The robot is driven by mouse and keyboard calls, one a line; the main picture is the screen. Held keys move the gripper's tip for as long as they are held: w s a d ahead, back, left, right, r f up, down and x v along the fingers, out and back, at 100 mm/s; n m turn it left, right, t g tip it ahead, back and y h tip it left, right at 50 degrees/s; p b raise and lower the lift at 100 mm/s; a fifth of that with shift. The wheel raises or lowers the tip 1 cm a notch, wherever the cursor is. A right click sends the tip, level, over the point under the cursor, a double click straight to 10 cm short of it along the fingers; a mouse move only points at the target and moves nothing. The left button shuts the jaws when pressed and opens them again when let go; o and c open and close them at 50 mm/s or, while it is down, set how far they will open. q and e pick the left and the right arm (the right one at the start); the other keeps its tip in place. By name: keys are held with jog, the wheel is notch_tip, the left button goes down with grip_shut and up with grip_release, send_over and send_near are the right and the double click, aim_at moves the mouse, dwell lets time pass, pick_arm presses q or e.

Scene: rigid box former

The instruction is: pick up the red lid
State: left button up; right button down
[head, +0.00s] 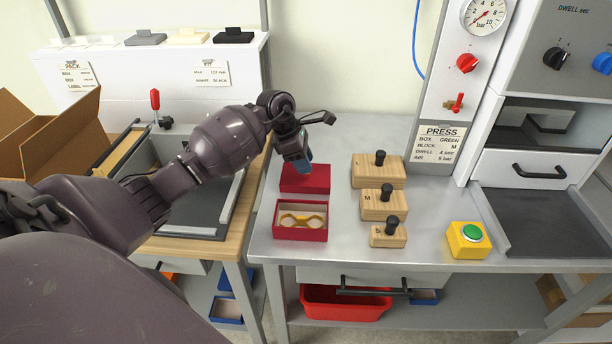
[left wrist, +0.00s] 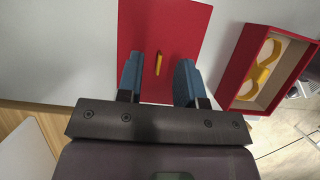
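The red lid (head: 312,184) lies flat on the grey bench, just behind the open red box (head: 300,234). In the left wrist view the lid (left wrist: 165,25) shows a small yellow tab (left wrist: 158,64) at its middle. My left gripper (head: 303,166) is over the lid and partly hides it in the head view. In the left wrist view its two blue fingers (left wrist: 158,80) are apart, one on each side of the yellow tab, with nothing held. I cannot tell whether the fingertips touch the lid. My right gripper is not in view.
The red box holds a yellow insert (head: 301,220). Several wooden blocks with black knobs (head: 378,172) stand right of the lid. A yellow button box with green button (head: 468,240) and the press (head: 540,130) are farther right. Bare bench (head: 345,135) lies behind the blocks.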

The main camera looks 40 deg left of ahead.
pick_arm(q)
jog(key=shift+w+d+f, duration=0.1)
jog(key=shift+f, duration=0.4)
grip_shut()
jog(key=shift+r, duration=0.15)
